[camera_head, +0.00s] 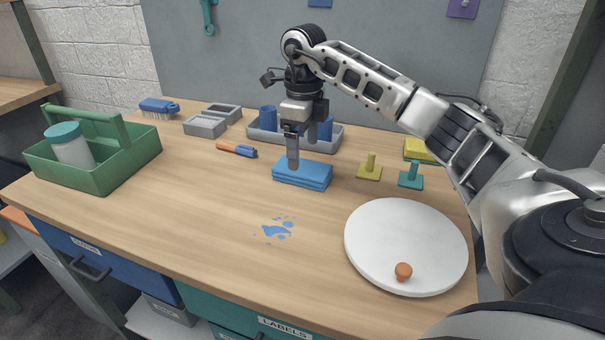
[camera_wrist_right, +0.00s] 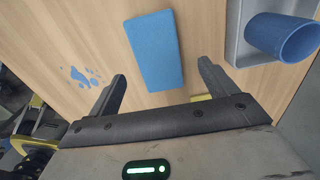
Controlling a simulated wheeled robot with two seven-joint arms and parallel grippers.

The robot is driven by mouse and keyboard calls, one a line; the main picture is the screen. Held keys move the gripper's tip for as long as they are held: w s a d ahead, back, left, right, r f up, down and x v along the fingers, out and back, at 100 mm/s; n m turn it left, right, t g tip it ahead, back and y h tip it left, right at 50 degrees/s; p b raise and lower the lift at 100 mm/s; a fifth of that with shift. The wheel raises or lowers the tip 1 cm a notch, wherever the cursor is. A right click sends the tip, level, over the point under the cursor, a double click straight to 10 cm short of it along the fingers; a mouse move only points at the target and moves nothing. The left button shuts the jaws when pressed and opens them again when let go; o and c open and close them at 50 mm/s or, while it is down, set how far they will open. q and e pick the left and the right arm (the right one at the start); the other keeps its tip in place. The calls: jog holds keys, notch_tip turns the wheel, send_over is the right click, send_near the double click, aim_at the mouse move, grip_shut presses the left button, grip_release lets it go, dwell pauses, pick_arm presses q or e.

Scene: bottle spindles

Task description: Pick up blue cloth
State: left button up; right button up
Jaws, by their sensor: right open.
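The blue cloth (camera_head: 303,174) is a folded stack lying flat on the wooden table, near the middle. In the right wrist view it is a blue rectangle (camera_wrist_right: 155,50) that lies ahead of and between the two fingers. My right gripper (camera_head: 300,160) points down over the cloth's back edge, open and empty. In the wrist view its fingers (camera_wrist_right: 162,85) are spread apart on either side of the cloth's near end. I cannot tell whether a finger touches the cloth. My left gripper is not in view.
A grey tray (camera_head: 262,135) with blue cups stands just behind the cloth. A blue spill (camera_head: 277,230) lies in front. A white round plate (camera_head: 400,225) with an orange ball (camera_head: 404,271) is at right. Yellow (camera_head: 369,170) and teal (camera_head: 411,179) spindles stand nearby. A green caddy (camera_head: 100,170) is at left.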

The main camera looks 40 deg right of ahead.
aim_at(302, 167)
notch_tip(302, 167, down, 5)
jog(key=shift+a+f, duration=0.15)
jog(key=c, duration=1.1)
